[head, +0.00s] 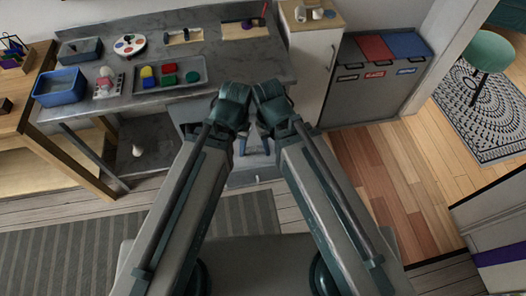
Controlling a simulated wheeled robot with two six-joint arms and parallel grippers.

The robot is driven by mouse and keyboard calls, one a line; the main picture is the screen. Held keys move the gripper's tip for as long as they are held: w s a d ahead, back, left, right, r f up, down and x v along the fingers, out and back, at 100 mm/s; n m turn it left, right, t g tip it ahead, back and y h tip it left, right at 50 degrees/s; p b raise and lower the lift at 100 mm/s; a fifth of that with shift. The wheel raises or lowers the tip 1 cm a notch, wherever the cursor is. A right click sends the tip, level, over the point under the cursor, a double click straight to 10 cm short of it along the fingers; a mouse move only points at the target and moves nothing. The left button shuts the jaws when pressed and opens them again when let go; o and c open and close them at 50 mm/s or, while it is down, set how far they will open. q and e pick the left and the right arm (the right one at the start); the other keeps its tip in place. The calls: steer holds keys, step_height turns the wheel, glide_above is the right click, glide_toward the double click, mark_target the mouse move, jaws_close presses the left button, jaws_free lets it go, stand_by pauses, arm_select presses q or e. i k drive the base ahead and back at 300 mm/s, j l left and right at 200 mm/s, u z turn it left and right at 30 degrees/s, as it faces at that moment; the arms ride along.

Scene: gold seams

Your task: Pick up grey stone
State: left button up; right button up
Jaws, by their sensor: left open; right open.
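I cannot pick out a grey stone with certainty. A small pale grey lump (318,14) lies on the wooden top of the white cabinet, too small to identify. My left gripper (242,147) and my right gripper (265,146) show only in part below the folded arm joints, in front of the grey workbench. Both are open, side by side, with nothing visible in them. They are well away from the cabinet top.
The grey workbench (225,75) holds a blue bin (60,87), a tray (205,82) of coloured blocks, a round palette (130,44) and wooden boards. The white cabinet (308,62) and sorting bins (375,75) stand to its right. Wooden floor (400,170) is clear at the right.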

mark_target(258, 149)
steer(key=j+z, duration=0.2)
steer(key=z, duration=0.3)
steer(key=j+z, duration=0.25)
steer(key=z, duration=0.25)
steer(key=j+z, duration=0.25)
steer(key=z, duration=0.2)
steer(key=k+j+z, duration=0.15)
steer(key=j, duration=0.3)
steer(key=k+j+z, duration=0.15)
steer(key=j, duration=0.3)
steer(key=k+j+z, duration=0.15)
steer(key=j, duration=0.25)
steer(key=k+j+z, duration=0.15)
steer(key=j, duration=0.25)
steer(key=k+j, duration=0.35)
steer(key=j, duration=0.2)
